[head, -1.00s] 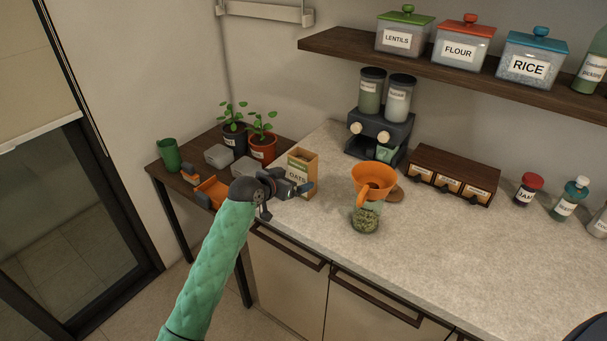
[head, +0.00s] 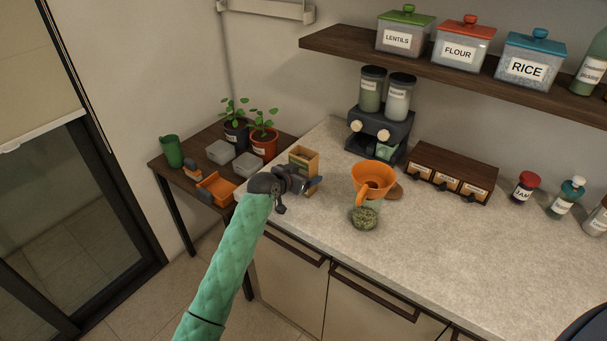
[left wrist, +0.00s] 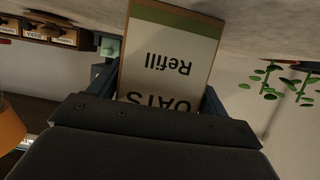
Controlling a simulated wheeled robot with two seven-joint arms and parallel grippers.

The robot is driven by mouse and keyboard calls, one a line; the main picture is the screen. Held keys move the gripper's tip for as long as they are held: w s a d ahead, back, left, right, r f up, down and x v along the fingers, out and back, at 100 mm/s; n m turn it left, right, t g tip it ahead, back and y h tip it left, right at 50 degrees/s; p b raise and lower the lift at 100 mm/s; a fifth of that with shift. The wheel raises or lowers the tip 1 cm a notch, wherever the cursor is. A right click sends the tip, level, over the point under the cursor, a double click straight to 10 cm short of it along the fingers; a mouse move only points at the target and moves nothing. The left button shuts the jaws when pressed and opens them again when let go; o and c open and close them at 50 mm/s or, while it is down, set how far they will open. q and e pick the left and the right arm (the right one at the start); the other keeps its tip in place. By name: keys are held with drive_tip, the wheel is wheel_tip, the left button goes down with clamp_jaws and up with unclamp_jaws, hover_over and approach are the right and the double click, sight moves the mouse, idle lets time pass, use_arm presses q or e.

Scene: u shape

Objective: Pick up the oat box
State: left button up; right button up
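The oat box (head: 304,158) is a tan and green carton standing upright at the left end of the counter. My left gripper (head: 304,183) is at its near side, hiding most of its front label. In the left wrist view the oat box (left wrist: 168,55) appears upside down between the two fingers, its white "OATS Refill" panel facing the palm. The fingers of the left gripper (left wrist: 158,90) stand one on each side of the box; firm contact is not clear. My right gripper is not in view.
An orange funnel-shaped cup (head: 372,182) and a jar of green contents (head: 365,217) stand right of the box. A side table on the left holds potted plants (head: 263,138), grey containers (head: 220,152) and an orange tray (head: 216,188).

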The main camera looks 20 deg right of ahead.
use_arm(q)
drive_tip(key=c, duration=0.7)
